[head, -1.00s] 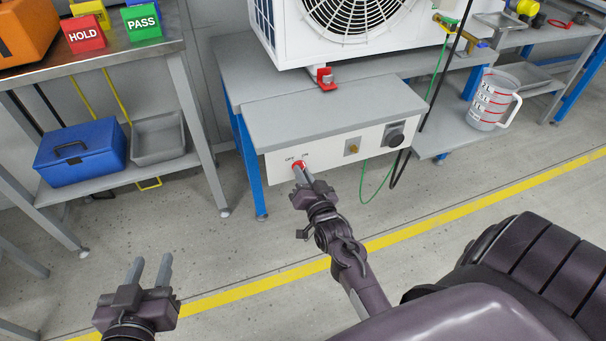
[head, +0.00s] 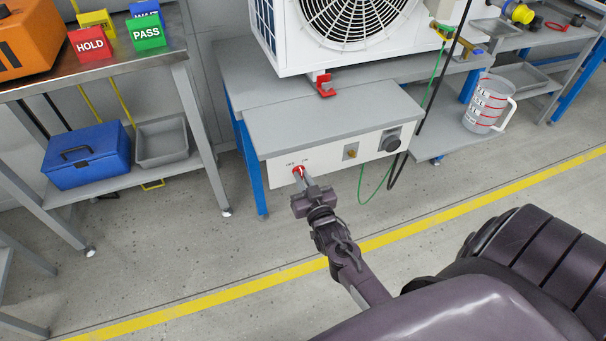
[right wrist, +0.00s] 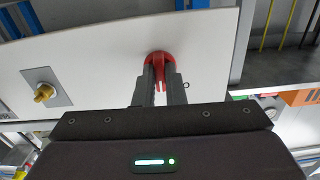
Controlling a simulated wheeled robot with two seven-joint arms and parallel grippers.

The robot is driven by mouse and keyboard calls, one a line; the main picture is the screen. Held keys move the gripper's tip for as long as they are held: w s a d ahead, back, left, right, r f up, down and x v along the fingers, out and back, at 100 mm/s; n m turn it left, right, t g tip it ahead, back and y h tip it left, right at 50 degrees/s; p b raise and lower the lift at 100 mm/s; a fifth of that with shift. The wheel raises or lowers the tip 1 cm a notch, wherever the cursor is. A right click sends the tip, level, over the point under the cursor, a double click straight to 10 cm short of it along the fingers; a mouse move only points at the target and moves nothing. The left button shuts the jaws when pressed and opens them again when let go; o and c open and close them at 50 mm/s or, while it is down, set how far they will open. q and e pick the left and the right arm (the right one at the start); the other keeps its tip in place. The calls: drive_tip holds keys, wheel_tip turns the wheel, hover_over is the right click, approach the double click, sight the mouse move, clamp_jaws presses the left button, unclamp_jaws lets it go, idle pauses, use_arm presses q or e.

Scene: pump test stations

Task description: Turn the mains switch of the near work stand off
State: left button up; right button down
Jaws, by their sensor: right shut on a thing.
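The near work stand (head: 330,118) has a grey top and a white front panel. The red mains switch (head: 298,170) sits at the panel's left, under small OFF and ON marks. My right gripper (head: 304,180) is at the switch with its fingers shut on the red knob. In the right wrist view the red switch (right wrist: 159,66) shows between and beyond the fingertips (right wrist: 161,80), which partly hide it. The switch's exact angle is hard to read. My left gripper is out of the head view.
A white fan unit (head: 345,35) stands on the stand. A bench with a blue toolbox (head: 87,156) is at left. A measuring jug (head: 488,103) stands at right. The floor in front is clear.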

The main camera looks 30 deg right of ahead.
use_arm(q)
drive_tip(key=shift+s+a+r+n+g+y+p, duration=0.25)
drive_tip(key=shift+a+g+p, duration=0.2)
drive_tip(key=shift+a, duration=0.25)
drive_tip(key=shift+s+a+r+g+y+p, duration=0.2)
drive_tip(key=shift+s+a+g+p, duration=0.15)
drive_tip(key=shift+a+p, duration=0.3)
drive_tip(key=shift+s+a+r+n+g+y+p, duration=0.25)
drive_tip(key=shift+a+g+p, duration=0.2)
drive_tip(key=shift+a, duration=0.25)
use_arm(e)
drive_tip(key=shift+n, duration=3.2)
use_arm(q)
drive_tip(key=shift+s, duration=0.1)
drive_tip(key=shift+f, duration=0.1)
use_arm(e)
drive_tip(key=c, duration=1.5)
unclamp_jaws()
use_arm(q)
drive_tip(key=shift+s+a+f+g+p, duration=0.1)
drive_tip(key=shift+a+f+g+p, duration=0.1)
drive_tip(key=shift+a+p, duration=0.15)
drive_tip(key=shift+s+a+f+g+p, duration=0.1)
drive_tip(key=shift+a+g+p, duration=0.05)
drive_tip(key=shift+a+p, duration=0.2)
use_arm(e)
drive_tip(key=v, duration=0.7)
drive_tip(key=shift+s, duration=0.4)
